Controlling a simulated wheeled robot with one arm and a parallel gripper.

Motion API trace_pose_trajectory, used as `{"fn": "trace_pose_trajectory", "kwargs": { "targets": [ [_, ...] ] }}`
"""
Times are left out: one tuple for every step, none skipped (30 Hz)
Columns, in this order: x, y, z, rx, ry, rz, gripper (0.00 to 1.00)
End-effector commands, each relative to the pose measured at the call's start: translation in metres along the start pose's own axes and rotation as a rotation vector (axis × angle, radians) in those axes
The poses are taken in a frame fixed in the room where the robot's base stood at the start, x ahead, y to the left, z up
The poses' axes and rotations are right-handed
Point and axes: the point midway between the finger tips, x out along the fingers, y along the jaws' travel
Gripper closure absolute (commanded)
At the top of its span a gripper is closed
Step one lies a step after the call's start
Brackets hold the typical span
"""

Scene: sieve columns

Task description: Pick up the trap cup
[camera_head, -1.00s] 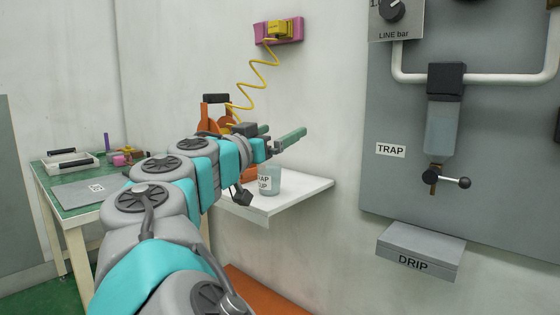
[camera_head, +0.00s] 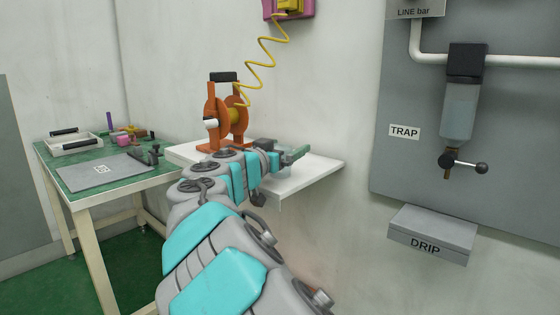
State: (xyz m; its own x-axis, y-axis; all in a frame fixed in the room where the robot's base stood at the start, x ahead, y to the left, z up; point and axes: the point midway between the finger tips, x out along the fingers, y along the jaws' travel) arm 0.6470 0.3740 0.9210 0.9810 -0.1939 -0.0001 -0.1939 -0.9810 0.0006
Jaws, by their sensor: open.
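The trap cup does not show clearly now; my arm and gripper cover the part of the white shelf (camera_head: 318,172) where it stood. My gripper (camera_head: 286,151) is open, with its green-tipped fingers low over the shelf and pointing right. I cannot tell whether the cup is between the fingers or beside them. The TRAP label (camera_head: 404,132) is on the grey wall panel, next to the clear trap bowl (camera_head: 459,108) with its valve.
An orange reel (camera_head: 236,120) with a coiled yellow hose stands at the back of the shelf. A grey DRIP box (camera_head: 432,235) juts out below the panel. A green-topped table (camera_head: 130,185) with a tray and small items stands at the left.

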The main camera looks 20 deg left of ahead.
Motion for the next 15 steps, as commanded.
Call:
{"fn": "trace_pose_trajectory", "kwargs": {
  "targets": [
    [0.0015, 0.0001, -0.0002, 0.0, 0.0, 0.0, 0.0],
    [0.0018, 0.0002, -0.0002, 0.0, 0.0, 0.0, 0.0],
    [0.0019, 0.0002, -0.0002, 0.001, 0.0, 0.0, 0.0],
    [0.0018, 0.0003, -0.0002, 0.001, 0.0, 0.0, 0.0],
    [0.0017, 0.0003, -0.0001, 0.001, 0.0, 0.001, 0.0],
    [0.0016, 0.0003, -0.0002, 0.001, 0.0, 0.001, 0.0],
    [0.0016, 0.0003, -0.0002, 0.001, 0.0, 0.001, 0.0],
    [0.0016, 0.0004, -0.0002, 0.001, 0.0, 0.001, 0.03],
    [0.0016, 0.0004, -0.0001, 0.001, 0.0, 0.001, 0.08],
    [0.0016, 0.0004, -0.0001, 0.0, 0.0, 0.001, 0.11],
    [0.0016, 0.0004, -0.0001, 0.0, 0.0, 0.001, 0.15],
    [0.0016, 0.0004, -0.0001, 0.0, 0.0, 0.001, 0.19],
    [0.0016, 0.0004, -0.0001, 0.0, 0.0, 0.001, 0.22],
    [0.0016, 0.0005, -0.0002, 0.0, 0.0, 0.001, 0.26],
    [0.0016, 0.0004, -0.0002, 0.0, 0.0, 0.001, 0.3]
  ]
}}
